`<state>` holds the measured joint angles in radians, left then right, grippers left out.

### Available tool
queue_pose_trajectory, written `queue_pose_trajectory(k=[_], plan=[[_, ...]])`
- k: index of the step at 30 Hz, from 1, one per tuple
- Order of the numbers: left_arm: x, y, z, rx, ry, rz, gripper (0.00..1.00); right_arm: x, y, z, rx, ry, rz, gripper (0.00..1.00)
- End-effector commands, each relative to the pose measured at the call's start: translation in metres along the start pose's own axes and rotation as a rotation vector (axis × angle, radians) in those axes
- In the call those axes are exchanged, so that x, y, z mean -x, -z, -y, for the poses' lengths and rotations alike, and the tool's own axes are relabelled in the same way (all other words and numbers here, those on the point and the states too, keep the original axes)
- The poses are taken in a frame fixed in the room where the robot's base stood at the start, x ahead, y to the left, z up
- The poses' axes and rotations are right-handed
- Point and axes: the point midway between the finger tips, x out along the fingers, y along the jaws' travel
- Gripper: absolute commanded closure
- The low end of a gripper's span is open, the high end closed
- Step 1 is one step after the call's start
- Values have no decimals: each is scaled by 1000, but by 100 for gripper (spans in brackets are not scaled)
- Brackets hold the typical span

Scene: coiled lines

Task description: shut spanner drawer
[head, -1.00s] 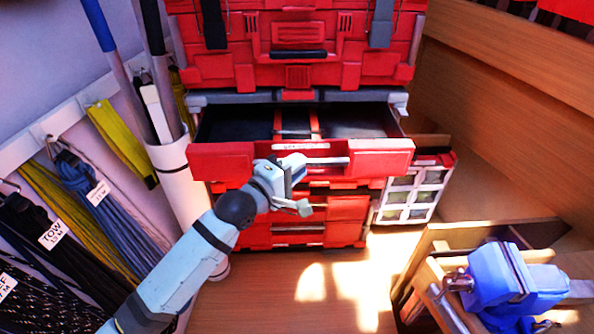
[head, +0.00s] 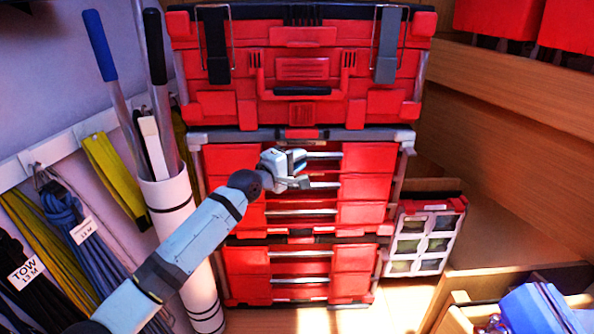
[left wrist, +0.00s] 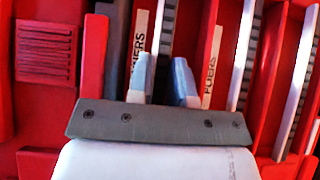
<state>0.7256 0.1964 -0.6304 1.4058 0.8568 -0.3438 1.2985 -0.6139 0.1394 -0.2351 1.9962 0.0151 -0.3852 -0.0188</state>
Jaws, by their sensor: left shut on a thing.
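The spanner drawer (head: 370,158) is the top drawer of the red chest. Its front now sits flush with the chest, and no open interior shows. My left gripper (head: 298,168) is at the left-middle of this front, its fingers shut on the drawer's silver bar handle (head: 323,155). In the left wrist view, the fingers (left wrist: 165,78) stand either side of the handle (left wrist: 166,40), beside a partly hidden label (left wrist: 138,45) ending in "NNERS". My right gripper is out of view.
A pliers drawer (head: 368,187) lies just below. A red toolbox (head: 300,105) rests on top of the chest. A white tube (head: 172,215) with poles stands at left near my arm, by hanging coiled lines (head: 72,215). A blue vise (head: 535,312) is at lower right.

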Motion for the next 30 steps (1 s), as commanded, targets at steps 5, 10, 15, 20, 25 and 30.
queue_pose_trajectory(k=[5, 10, 15, 20, 25, 30], plan=[[-1, 4, -3, -1, -4, -3, 100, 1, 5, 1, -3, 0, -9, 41], [-1, 4, -4, -2, -5, -4, 100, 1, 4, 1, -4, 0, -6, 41], [-1, 4, -4, -2, -5, -4, 55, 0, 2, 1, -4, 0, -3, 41], [-1, 3, -2, -1, -3, -3, 55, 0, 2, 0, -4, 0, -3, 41], [2, 3, -1, 0, -2, -2, 55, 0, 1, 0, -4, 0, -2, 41], [26, 3, 0, 0, -2, -3, 55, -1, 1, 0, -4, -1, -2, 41]])
